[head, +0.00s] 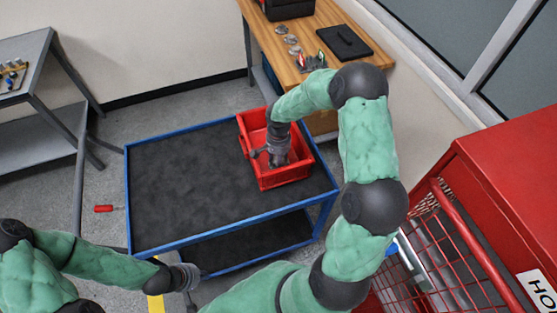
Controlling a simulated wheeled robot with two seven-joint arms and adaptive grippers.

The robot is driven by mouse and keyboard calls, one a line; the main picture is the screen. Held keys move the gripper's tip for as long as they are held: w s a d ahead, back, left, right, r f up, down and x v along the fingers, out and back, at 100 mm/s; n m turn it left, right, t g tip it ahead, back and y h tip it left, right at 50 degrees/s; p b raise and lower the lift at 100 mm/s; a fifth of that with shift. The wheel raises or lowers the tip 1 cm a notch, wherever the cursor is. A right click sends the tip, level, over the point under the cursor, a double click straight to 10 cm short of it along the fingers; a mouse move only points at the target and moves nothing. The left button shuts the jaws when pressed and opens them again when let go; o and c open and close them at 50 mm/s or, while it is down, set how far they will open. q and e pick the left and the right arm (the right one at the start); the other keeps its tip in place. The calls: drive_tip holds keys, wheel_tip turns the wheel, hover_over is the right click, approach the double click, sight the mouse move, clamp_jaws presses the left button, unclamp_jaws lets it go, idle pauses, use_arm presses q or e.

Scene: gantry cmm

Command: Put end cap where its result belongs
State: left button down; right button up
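A red bin (247,122) stands at the right end of a blue-framed cart (185,185) with a dark top. My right gripper (277,162) reaches down into the bin from above. Its fingers are small and dark, and I cannot tell whether they are open or shut or hold anything. I cannot make out an end cap; the gripper and the bin walls hide part of the bin's inside. My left gripper (190,298) is low at the cart's front edge, near the bottom of the picture. Its finger state is unclear.
A red cabinet (510,190) with a wire cage (440,250) and a sign reading "HO" stands at right. A wooden bench (325,22) with small metal parts and a black case (344,42) is behind. A grey table (25,45) is at left. The cart's left top is clear.

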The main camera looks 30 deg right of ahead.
drive_tip(key=shift+f, duration=0.75)
drive_tip(key=shift+r, duration=0.1)
drive_tip(key=o, duration=1.3)
drive_tip(key=shift+f, duration=0.2)
drive_tip(key=shift+r, duration=0.55)
wheel_tip(320, 180, up, 11)
drive_tip(key=p, duration=0.2)
drive_tip(key=shift+r, duration=0.15)
